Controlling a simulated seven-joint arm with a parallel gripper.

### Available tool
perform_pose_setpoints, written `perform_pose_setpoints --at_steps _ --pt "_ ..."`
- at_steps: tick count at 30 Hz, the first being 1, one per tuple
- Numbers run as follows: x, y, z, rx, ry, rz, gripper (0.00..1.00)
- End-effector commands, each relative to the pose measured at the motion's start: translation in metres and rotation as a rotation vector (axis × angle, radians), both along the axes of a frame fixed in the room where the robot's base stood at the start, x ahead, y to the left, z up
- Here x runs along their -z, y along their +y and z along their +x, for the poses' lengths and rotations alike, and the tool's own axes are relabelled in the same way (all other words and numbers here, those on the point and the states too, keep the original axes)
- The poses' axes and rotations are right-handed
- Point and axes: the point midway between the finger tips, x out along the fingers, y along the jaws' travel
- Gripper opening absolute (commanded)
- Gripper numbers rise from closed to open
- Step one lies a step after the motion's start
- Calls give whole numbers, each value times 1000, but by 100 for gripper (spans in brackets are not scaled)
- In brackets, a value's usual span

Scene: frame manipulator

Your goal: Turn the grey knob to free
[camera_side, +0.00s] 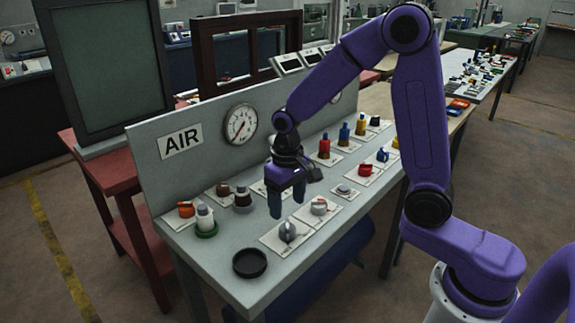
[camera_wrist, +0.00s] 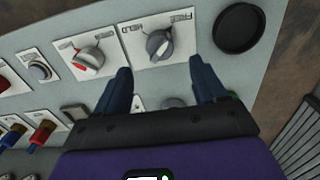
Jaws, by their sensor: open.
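The grey knob (camera_side: 288,232) sits on a white plate near the front edge of the grey panel top. In the wrist view, the grey knob (camera_wrist: 158,45) stands on a plate with FREE and HELD printed along its upper edge. I cannot tell for sure which word its pointer faces. My gripper (camera_side: 287,203) points down, open and empty, above the panel and behind the knob. In the wrist view, the fingertips of my gripper (camera_wrist: 160,67) are spread wide, and the knob shows beyond them, between their lines. They do not touch it.
A lighter knob with a red mark (camera_wrist: 88,60) is beside it; this knob (camera_side: 319,206) also shows in the side view. A round black dish (camera_side: 250,263) lies at the front corner. Several coloured valves and a gauge (camera_side: 241,124) on the upright AIR panel stand behind.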

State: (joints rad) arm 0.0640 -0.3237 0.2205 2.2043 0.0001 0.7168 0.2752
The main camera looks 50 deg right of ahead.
Motion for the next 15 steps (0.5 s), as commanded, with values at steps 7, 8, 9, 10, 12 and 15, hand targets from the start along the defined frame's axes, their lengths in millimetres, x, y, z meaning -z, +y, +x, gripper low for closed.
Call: perform_pose_setpoints --at_steps 7,8,9,10,12,15 --pt "-53 1 1 0 -7 2 71" --pt "-59 1 1 0 -6 2 71" --pt "-66 0 1 0 -5 1 71" --pt "-71 0 0 0 -5 2 71" --pt "-80 0 0 1 -3 1 71" --pt "-91 0 0 2 -3 1 71"
